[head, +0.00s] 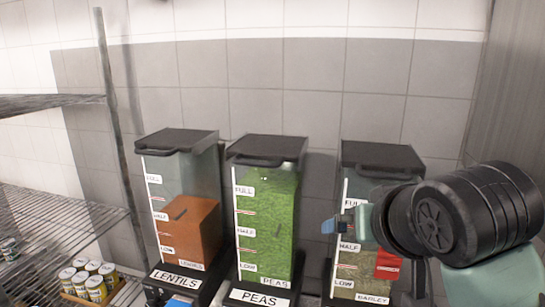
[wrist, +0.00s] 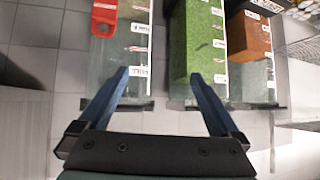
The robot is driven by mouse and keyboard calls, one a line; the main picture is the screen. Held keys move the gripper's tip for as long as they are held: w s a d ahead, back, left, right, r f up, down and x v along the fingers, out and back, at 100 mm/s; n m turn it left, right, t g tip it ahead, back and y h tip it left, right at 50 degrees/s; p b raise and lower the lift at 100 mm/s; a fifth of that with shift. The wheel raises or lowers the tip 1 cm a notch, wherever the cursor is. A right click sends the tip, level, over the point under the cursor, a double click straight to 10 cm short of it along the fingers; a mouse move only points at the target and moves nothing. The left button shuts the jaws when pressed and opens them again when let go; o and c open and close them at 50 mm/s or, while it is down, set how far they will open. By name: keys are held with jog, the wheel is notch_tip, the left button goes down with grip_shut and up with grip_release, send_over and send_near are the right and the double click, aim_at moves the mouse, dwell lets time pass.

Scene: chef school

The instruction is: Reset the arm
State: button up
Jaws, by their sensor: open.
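My gripper (wrist: 158,76) is open, with its two blue fingers spread and nothing between them in the wrist view. In the head view the gripper (head: 338,226) is partly seen in front of the barley dispenser (head: 372,155), and my arm covers much of that dispenser's right side. In the wrist view the fingertips point toward the barley and peas dispensers. Whether the fingers touch a dispenser cannot be told.
The peas dispenser (head: 265,215) and lentils dispenser (head: 190,225) stand left of the barley one. A red piece (head: 388,265) shows on the barley dispenser. A wire rack (head: 60,220) with several cans (head: 95,288) is at left. A tiled wall is behind.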

jog(key=a+r+n+t+y+b, duration=0.25)
jog(key=a+r+t+b, duration=0.4)
jog(key=a, duration=0.45)
jog(key=s+a+r+m+t+h+b, duration=0.1)
jog(key=s+r+t+b, duration=0.1)
jog(key=s+t, duration=0.3)
jog(key=s+r+m+t+h+b, duration=0.1)
jog(key=s+r+t+h+b, duration=0.1)
jog(key=s, duration=0.7)
notch_tip(320, 180, up, 2)
jog(key=t+b, duration=0.1)
jog(key=t, duration=0.2)
jog(key=shift+s+a+b, duration=0.25)
jog(key=shift+a+b, duration=0.05)
jog(key=shift+a, duration=0.05)
jog(key=shift+r+t, duration=0.1)
jog(key=shift+t, duration=0.15)
